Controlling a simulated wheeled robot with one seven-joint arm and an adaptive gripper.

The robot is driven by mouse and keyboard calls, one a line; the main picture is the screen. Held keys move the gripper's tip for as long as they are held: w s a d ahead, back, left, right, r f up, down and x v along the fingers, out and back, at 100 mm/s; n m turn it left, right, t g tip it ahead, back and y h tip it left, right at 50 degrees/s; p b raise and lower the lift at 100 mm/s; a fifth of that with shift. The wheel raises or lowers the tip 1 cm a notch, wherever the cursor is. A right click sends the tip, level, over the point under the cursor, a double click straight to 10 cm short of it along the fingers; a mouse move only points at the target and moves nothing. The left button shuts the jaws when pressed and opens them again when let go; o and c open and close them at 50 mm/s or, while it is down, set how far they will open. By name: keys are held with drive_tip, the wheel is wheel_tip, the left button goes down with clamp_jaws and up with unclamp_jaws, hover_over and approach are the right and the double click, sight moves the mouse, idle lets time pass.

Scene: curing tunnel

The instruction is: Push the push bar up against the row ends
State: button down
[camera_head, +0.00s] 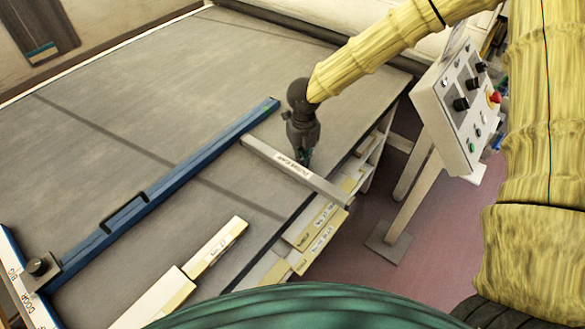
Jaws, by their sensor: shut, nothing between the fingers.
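The push bar (325,188) is a short grey bar with a printed label on its face. It lies at an angle across the right edge of the grey table, and its right end overhangs that edge. My gripper (304,158) points down with its fingers together, at the bar's far long side near its middle. I cannot tell whether the fingertips touch the bar. Two cream strips, a labelled one (216,249) and a larger one (157,301), lie end to end nearer the camera. They may belong to the rows, and the bar is apart from them.
A long blue rail (165,187) with a handle crosses the grey table (130,80). Labelled shelves (318,238) sit below the table's right edge. A control box (462,105) on a stand is at right. The far table is clear.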

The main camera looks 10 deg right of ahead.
sight(295, 164)
drive_tip(key=shift+s+a, duration=1.15)
drive_tip(key=shift+a, duration=0.3)
idle(0.6)
drive_tip(key=shift+w+d, duration=0.1)
drive_tip(key=shift+w+d+p, duration=0.5)
drive_tip(key=shift+w+d, duration=0.05)
drive_tip(key=shift+d, duration=0.2)
wheel_tip(295, 164, up, 9)
drive_tip(key=p, duration=0.7)
idle(0.4)
idle(0.4)
